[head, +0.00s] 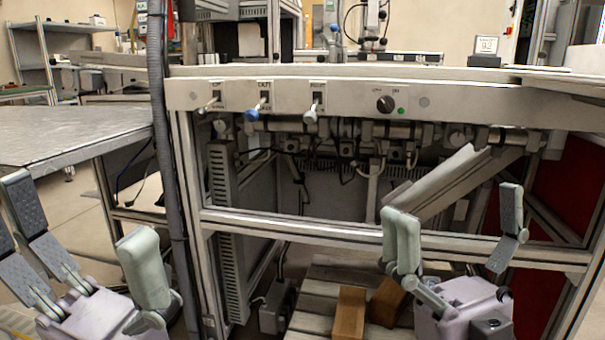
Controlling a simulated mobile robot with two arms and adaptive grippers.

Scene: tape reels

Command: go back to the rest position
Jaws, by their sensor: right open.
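My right gripper (456,235) is at the lower right, in front of the lower frame of the workbench (340,91). Its grey padded fingers point up and stand wide apart, with nothing between them. My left gripper (90,240) is at the lower left, below the front of the metal side table (75,130). Its fingers also point up and are spread, with nothing held between them. No tape reel can be made out in this view.
The bench front carries several switches and a black knob (385,104). A dark vertical conduit (162,130) runs by its left leg. Two brown blocks (348,312) lie on slats beneath. A shelf rack (35,62) stands back left. Open floor shows at far left.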

